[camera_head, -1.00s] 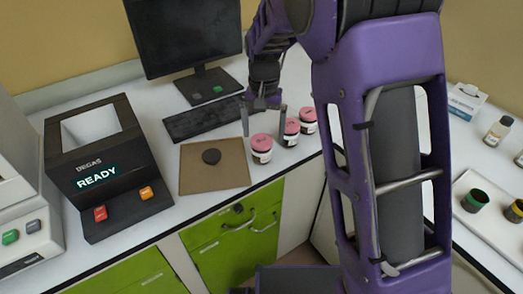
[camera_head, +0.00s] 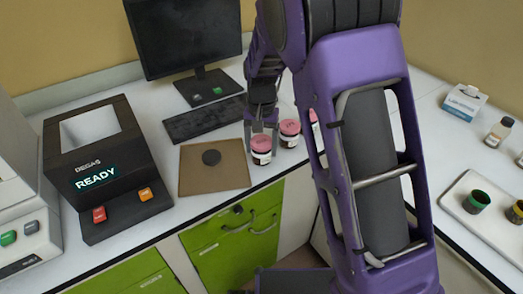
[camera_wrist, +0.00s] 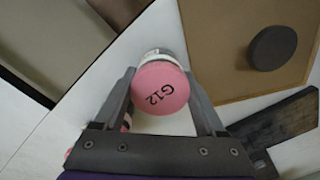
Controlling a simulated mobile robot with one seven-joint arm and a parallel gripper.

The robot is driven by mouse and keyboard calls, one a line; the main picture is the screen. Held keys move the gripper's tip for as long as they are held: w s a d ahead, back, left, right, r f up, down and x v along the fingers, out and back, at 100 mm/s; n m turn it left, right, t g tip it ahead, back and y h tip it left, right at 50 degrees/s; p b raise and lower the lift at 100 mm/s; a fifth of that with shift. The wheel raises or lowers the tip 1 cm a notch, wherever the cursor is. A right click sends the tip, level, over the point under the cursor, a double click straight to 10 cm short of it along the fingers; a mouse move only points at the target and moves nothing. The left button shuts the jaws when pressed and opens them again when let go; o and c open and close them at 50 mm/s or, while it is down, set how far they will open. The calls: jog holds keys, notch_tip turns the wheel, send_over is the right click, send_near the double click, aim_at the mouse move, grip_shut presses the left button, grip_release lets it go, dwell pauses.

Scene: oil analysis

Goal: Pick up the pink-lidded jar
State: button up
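Several pink-lidded jars stand in a row on the white counter. The leftmost jar (camera_head: 261,150) has a pink lid, a white label and a dark lower part. My gripper (camera_head: 262,140) points down over this jar, with one finger on each side. In the wrist view, its pink lid (camera_wrist: 160,88), marked "G12", lies between the fingertips of my gripper (camera_wrist: 160,82). The fingers are spread about the jar's width; contact is not clear. A second jar (camera_head: 290,133) stands just right of it. A third jar (camera_head: 314,124) is partly hidden by my arm.
A brown mat (camera_head: 190,178) with a black disc (camera_head: 211,157) lies left of the jars. A keyboard (camera_head: 205,117) and monitor (camera_head: 187,38) are behind. The black DEGAS machine (camera_head: 101,165) reads "READY". The counter's front edge is close to the jars.

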jog(key=c, duration=0.8)
jog(key=shift+o, duration=0.2)
jog(key=shift+r, duration=0.1)
